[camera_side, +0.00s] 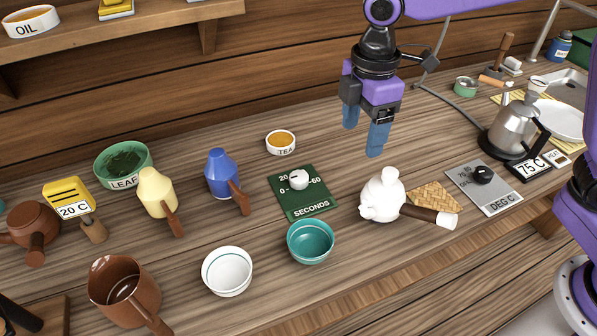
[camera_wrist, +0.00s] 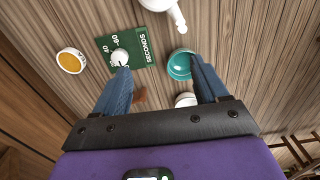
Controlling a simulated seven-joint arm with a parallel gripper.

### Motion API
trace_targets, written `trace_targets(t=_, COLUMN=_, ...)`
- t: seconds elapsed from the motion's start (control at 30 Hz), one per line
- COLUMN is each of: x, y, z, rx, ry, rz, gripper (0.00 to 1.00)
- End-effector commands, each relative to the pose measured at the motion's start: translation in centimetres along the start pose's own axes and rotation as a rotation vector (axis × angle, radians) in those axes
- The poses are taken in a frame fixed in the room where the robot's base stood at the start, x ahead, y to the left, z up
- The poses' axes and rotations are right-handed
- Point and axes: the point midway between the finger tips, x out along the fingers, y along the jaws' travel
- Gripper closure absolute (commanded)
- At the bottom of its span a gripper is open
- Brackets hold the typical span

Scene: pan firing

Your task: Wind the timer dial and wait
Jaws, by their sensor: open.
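The timer is a green plate marked SECONDS (camera_side: 308,204) with a white round dial (camera_side: 298,179) on it, lying flat on the wooden counter. In the wrist view the dial (camera_wrist: 119,57) shows just beyond the tip of one blue finger, with the green plate (camera_wrist: 140,47) around it. My gripper (camera_side: 363,132) hangs in the air above the counter, behind and to the right of the timer in the side view. Its two blue fingers are spread apart, with nothing held between them. They are apart from the dial.
A teal bowl (camera_side: 310,243) and a white bowl (camera_side: 228,271) stand in front of the timer. A kettle (camera_side: 515,127) stands further right.

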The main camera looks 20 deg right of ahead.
Motion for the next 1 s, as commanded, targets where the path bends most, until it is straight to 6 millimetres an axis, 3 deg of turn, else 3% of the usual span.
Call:
trace_targets(t=0.2, x=1.4, y=6.8, z=-4.1, rx=-0.137, ry=-0.006, rz=-0.005, gripper=0.27)
trace_targets(t=0.4, x=2.6, y=11.0, z=-5.8, rx=-0.236, ry=-0.007, rz=-0.007, gripper=0.27)
trace_targets(t=0.73, x=4.1, y=12.7, z=-6.3, rx=-0.28, ry=-0.008, rz=-0.01, gripper=0.27)
trace_targets(t=1.0, x=8.6, y=12.5, z=-6.1, rx=-0.278, ry=-0.009, rz=-0.012, gripper=0.27)
